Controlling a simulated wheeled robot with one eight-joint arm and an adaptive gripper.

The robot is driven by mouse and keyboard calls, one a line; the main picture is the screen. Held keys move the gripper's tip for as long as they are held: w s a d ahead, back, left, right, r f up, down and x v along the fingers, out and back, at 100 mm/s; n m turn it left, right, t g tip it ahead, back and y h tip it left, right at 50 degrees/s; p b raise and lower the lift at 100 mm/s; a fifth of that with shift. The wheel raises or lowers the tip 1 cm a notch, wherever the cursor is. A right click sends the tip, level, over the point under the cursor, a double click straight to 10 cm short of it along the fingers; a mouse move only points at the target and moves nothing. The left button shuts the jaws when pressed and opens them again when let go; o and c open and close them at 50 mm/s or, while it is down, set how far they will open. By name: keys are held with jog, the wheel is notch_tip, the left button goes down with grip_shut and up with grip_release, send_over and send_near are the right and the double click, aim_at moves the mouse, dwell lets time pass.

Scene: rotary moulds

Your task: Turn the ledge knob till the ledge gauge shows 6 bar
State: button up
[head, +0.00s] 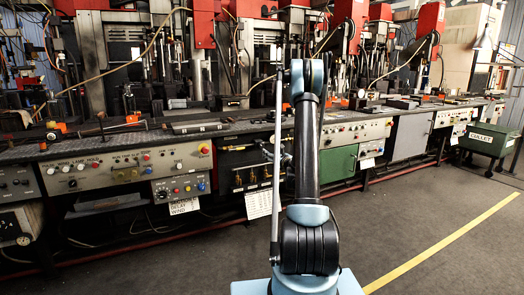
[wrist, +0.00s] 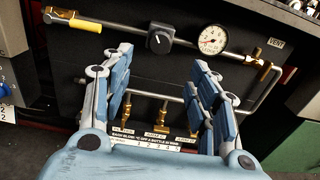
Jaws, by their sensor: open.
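In the wrist view, a round black knob (wrist: 160,38) with a pale pointer mark sits on a dark panel, at the upper middle. The gauge's needle and numbers are too small to read surely. My gripper (wrist: 160,66) is open and empty, its blue fingers spread wide below the knob and apart from it. In the head view, the knob and gauge cannot be made out behind my arm.
A yellow-handled valve (wrist: 84,23) is left of the knob. Several brass fittings (wrist: 127,112) and a label strip stand between the fingers. A "VENT" label (wrist: 276,43) is at the right. The floor (head: 420,215) before the bench is clear.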

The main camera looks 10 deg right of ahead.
aim_at(262, 146)
jog(key=x, duration=1.2)
jog(key=c, duration=1.1)
